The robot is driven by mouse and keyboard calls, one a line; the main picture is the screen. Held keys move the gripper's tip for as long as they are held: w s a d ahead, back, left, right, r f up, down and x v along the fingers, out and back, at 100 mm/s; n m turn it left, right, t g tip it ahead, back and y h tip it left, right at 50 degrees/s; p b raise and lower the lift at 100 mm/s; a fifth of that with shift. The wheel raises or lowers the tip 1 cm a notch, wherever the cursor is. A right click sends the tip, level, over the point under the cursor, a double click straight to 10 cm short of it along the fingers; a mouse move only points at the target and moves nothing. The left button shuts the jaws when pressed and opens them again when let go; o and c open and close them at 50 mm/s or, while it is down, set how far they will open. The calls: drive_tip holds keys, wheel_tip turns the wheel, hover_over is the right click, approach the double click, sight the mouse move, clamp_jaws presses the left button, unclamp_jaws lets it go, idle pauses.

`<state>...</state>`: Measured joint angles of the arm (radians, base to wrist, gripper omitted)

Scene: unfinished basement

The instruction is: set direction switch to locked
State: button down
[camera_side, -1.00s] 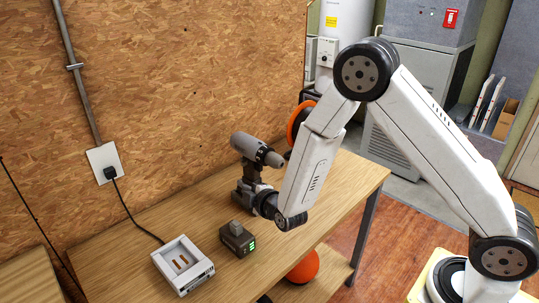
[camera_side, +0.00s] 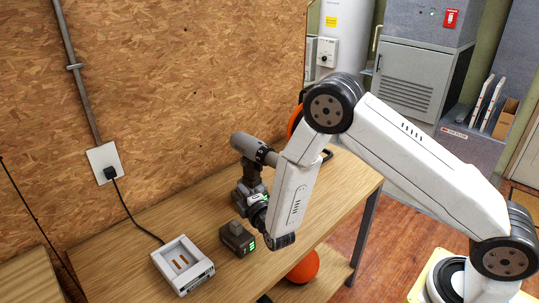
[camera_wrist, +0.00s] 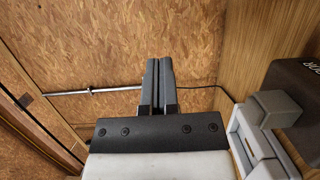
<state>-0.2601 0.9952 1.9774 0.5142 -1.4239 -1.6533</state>
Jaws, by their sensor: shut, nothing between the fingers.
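The grey and black cordless drill (camera_side: 252,150) stands upright on the workbench in the side view, its nose pointing right. Its direction switch is too small to make out. My gripper (camera_wrist: 159,62) is shut and empty in the wrist view, with its two grey fingers together. In the side view it is low beside the drill's base, on the near side. There the fingertips are hard to separate from the base, so I cannot tell whether they touch. The drill is not recognisable in the wrist view.
A spare battery (camera_side: 238,239) with green lights stands on the workbench (camera_side: 130,236) near my wrist. A grey charger (camera_side: 183,266) lies to its left, its cord running to a wall outlet (camera_side: 103,162). An orange ball-like object (camera_side: 303,266) is below the bench top. The particle-board wall rises behind.

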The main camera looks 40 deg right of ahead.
drive_tip(key=w+d, duration=0.6)
drive_tip(key=w, duration=0.2)
idle(0.4)
drive_tip(key=shift+w+d, duration=0.1)
